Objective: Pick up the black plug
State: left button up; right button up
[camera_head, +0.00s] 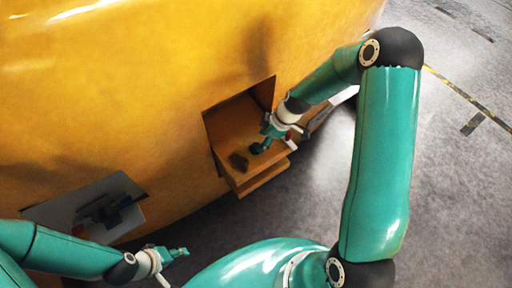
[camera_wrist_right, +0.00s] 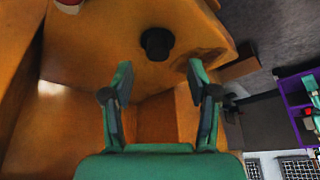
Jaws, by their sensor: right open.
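The black plug (camera_wrist_right: 157,43) stands on an orange-yellow ledge in the right wrist view, just beyond my fingertips and roughly midway between them. In the head view a small dark shape that looks like the plug (camera_head: 257,148) sits on the ledge right by my right gripper (camera_head: 268,138). My right gripper also shows in its wrist view (camera_wrist_right: 160,78), with its two fingers spread and nothing between them. My left gripper (camera_head: 178,253) is low in the head view, far from the plug, and its jaw state is unclear.
The ledge (camera_head: 265,178) juts from a square opening in a large yellow casting (camera_head: 150,90). A dark patch (camera_wrist_right: 208,57) lies beside the plug. A grey plate with dark fittings (camera_head: 85,205) is at the lower left. A purple shelf (camera_wrist_right: 292,92) stands at the right of the wrist view.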

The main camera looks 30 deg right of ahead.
aim_at(257, 146)
jog(key=shift+p+x, duration=0.7)
jog(key=shift+x, duration=1.8)
jog(key=shift+w, duration=0.1)
grip_shut()
